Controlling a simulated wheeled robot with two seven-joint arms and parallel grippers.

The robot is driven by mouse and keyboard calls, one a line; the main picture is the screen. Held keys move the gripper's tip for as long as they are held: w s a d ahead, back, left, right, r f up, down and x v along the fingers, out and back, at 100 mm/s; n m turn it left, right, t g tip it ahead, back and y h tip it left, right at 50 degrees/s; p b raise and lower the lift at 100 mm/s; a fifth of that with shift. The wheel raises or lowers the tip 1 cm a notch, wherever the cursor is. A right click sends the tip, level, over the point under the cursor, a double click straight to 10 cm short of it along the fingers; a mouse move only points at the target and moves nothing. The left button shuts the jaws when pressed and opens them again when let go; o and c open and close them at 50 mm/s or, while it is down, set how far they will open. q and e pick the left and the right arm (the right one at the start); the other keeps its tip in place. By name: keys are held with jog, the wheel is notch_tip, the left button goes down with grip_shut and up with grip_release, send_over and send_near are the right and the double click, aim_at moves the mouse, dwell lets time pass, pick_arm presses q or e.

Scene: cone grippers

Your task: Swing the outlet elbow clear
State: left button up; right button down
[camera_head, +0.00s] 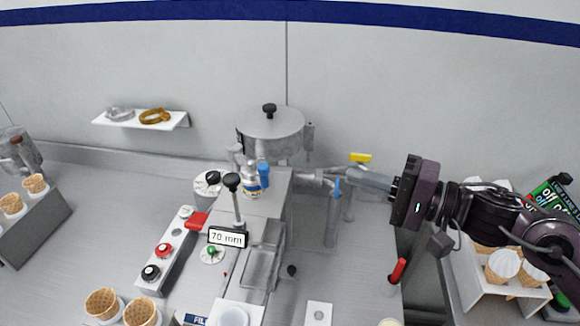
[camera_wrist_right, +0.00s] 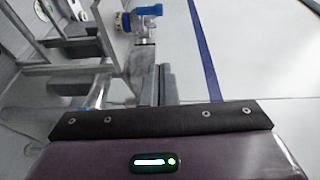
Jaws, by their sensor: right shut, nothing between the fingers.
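Grey metal pipework (camera_head: 313,179) comes out of the right side of the filling machine and bends down into upright pipes (camera_head: 333,222); I take this bend to be the outlet elbow. A blue handle (camera_head: 337,188) and a yellow handle (camera_head: 360,157) sit by it. My right gripper (camera_head: 354,177) reaches in from the right with its grey fingers shut and empty, their tips close to the pipework. I cannot tell whether they touch. In the right wrist view the shut fingers (camera_wrist_right: 165,85) point toward metal fittings with a blue handle (camera_wrist_right: 148,10). My left gripper is not in view.
The lidded hopper (camera_head: 270,125) stands behind. A red-handled tool (camera_head: 397,271) stands below my right arm. A white cone rack (camera_head: 490,280) is at right.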

jog(key=w+a+p, duration=0.3)
jog(key=a+p, duration=0.1)
jog(key=a, duration=0.7)
jog(key=shift+a+f+p, duration=0.2)
jog(key=shift+a+p, duration=0.1)
jog(key=shift+a, duration=0.1)
jog(key=shift+w, duration=0.15)
